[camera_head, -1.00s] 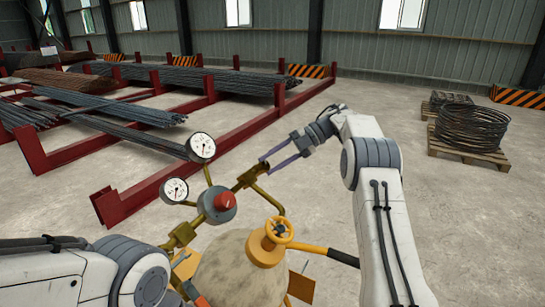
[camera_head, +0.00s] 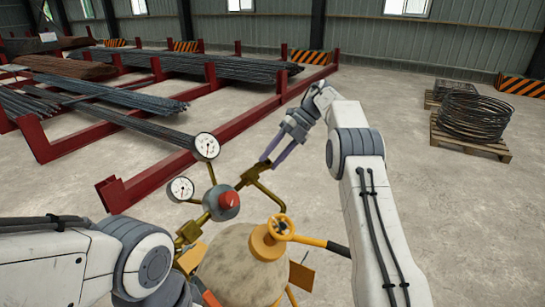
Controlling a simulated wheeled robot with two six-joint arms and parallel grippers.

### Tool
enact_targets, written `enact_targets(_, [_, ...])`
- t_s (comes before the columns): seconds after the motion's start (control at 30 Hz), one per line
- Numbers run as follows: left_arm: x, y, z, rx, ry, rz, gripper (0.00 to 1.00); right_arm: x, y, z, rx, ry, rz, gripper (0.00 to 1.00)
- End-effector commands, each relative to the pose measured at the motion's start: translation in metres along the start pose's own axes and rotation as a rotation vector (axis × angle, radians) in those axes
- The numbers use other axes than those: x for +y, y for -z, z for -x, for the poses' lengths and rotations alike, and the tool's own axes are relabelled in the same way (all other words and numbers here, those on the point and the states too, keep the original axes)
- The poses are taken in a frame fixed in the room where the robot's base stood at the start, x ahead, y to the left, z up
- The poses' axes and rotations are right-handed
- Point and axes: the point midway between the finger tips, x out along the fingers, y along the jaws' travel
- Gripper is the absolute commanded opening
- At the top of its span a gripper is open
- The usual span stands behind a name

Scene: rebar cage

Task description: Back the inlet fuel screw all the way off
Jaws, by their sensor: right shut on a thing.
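A grey regulator with a red knob (camera_head: 228,199) sits above a tan gas cylinder (camera_head: 238,272). Two white dial gauges stand on it, an upper one (camera_head: 206,146) and a lower left one (camera_head: 181,189). A brass fitting (camera_head: 248,176) reaches up and right from the regulator; it looks to be the inlet side, and the screw itself is too small to single out. My right gripper (camera_head: 268,157) has its purple fingers shut at the end of this brass fitting. My left arm comes in from the lower left; its gripper is mostly hidden behind its own wrist.
Red racks (camera_head: 150,188) with rebar stand at the left. Wire coils (camera_head: 474,117) lie on a pallet at the right. The floor between is clear.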

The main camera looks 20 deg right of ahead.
Motion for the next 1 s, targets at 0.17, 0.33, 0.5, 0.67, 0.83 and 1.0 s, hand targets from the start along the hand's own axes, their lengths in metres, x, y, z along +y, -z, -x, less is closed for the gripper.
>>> enact_targets(0.17, [0.000, 0.000, 0.000, 0.000, 0.000, 0.000, 0.00, -0.001, 0.001, -0.001, 0.004, 0.003, 0.001, 0.00])
enact_targets(0.33, [0.000, 0.000, 0.000, 0.000, 0.000, 0.000, 0.00, -0.001, 0.001, -0.001, 0.004, 0.003, 0.000, 0.00])
enact_targets(0.5, [0.000, 0.000, 0.000, 0.000, 0.000, 0.000, 0.00, -0.001, 0.001, -0.001, 0.003, 0.002, 0.000, 0.69])
enact_targets(0.67, [0.000, 0.000, 0.000, 0.000, 0.000, 0.000, 0.00, -0.001, 0.000, -0.001, 0.002, 0.001, 0.000, 0.69])
enact_targets(0.83, [0.000, 0.000, 0.002, 0.000, 0.000, 0.000, 0.00, 0.000, 0.000, 0.003, 0.002, 0.001, 0.000, 0.69])
enact_targets(1.0, [0.001, 0.001, 0.010, 0.000, 0.000, -0.001, 0.00, 0.000, -0.001, 0.018, -0.001, 0.001, 0.000, 0.69])
